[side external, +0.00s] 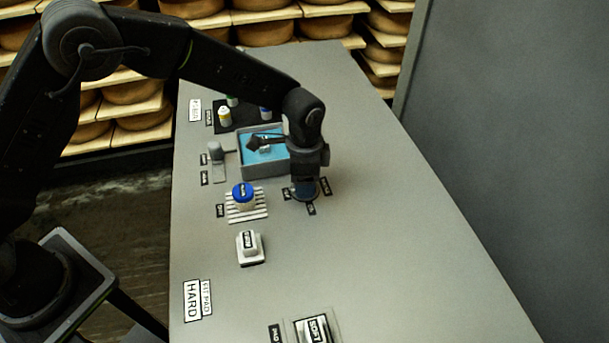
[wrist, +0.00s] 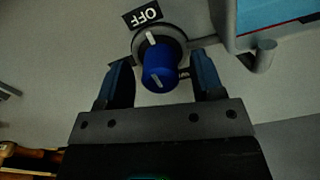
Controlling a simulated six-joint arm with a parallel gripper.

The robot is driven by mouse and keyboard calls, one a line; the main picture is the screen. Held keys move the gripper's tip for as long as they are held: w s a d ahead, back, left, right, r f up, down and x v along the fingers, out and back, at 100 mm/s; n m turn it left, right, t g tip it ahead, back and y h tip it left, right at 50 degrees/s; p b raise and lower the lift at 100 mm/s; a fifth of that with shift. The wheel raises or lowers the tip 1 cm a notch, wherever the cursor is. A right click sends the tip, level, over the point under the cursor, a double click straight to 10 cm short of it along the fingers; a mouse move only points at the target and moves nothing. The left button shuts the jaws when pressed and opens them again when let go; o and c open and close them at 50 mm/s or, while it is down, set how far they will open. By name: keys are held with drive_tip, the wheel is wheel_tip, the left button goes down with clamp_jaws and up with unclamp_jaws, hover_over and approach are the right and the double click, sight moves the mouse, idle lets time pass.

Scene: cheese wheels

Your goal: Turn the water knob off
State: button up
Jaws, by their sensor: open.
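The water knob (wrist: 160,66) is blue with a white pointer line and sits on a round dark base. In the wrist view it stands between my two open fingers, with a visible gap on each side. An OFF label (wrist: 142,14) lies by the base at the top, partly next to a white mark on the base. In the side view my gripper (side external: 304,184) points straight down over the knob and mostly hides it. Small dark labels (side external: 325,186) surround the spot. I cannot tell whether the fingers touch the knob.
A grey basin of blue water (side external: 246,173) with a spout stands just behind the knob. A blue-capped jar (side external: 243,193) on a slatted rack is to the left, with a white block (side external: 250,245) nearer the front. Small bottles (side external: 225,116) stand at the back. The counter's right side is clear.

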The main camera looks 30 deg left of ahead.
wheel_tip(320, 180, up, 14)
idle(0.6)
idle(0.4)
drive_tip(key=s+a+r+n+t, duration=0.3)
drive_tip(key=s+a+r+n, duration=0.3)
drive_tip(key=s+a+r, duration=0.55)
drive_tip(key=s+a+f+n+t, duration=0.2)
drive_tip(key=s+a+n, duration=0.3)
drive_tip(key=s, duration=0.8)
drive_tip(key=a, duration=0.2)
drive_tip(key=shift+s+a+f+t, duration=0.15)
drive_tip(key=shift+a+f+t, duration=0.15)
drive_tip(key=shift+f, duration=0.05)
